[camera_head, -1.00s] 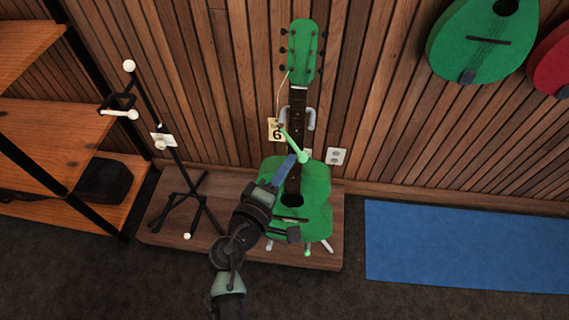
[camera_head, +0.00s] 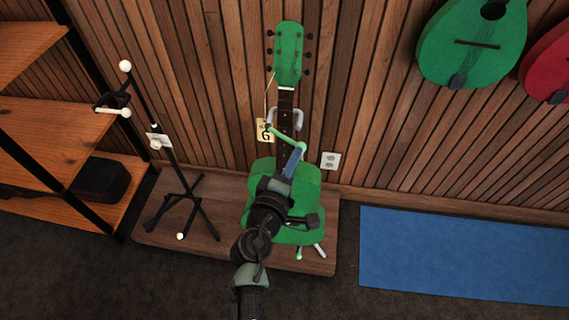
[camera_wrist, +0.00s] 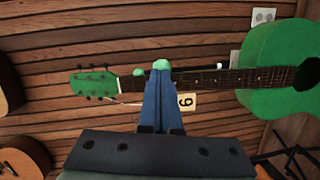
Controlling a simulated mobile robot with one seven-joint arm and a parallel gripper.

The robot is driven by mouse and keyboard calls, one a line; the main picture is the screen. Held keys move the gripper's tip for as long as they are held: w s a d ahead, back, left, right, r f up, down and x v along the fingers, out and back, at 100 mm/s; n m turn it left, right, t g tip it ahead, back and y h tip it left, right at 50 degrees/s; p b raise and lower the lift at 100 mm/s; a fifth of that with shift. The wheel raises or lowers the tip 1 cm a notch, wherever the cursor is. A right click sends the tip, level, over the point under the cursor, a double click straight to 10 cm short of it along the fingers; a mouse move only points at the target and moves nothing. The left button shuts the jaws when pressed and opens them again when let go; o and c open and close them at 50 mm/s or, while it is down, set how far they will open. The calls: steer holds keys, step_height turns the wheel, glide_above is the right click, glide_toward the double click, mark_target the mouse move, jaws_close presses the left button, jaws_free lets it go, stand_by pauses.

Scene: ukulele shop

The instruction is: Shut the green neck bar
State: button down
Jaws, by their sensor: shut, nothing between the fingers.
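The green neck bar (camera_head: 286,136) is a thin light-green rod with a round knob at its free end. It slants across the front of the green instrument's neck (camera_head: 285,104), from the left of the neck to the knob on its right. My gripper (camera_head: 297,154) has blue fingers, shut and empty, with the tips at the knob. In the wrist view the shut fingers (camera_wrist: 158,82) point at the green knob (camera_wrist: 161,64), which shows just past the tips; contact there is hard to tell. The green instrument (camera_head: 262,178) stands upright, partly hidden by my arm.
A tag marked 6 (camera_head: 264,131) hangs left of the neck. An empty black stand (camera_head: 178,165) with a white-tipped bar is on the left of the wooden platform (camera_head: 170,233). Shelves (camera_head: 60,130) stand further left. A blue mat (camera_head: 460,255) lies clear on the right.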

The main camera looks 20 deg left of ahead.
steer(key=shift+w+d+b, duration=0.15)
steer(key=shift+w+d, duration=0.2)
steer(key=shift+w, duration=0.5)
steer(key=shift+w+d+b, duration=0.1)
steer(key=shift+w+d, duration=0.3)
steer(key=shift+w, duration=0.5)
steer(key=shift+w+d+b, duration=0.15)
steer(key=shift+w+d, duration=0.2)
steer(key=shift+w, duration=0.5)
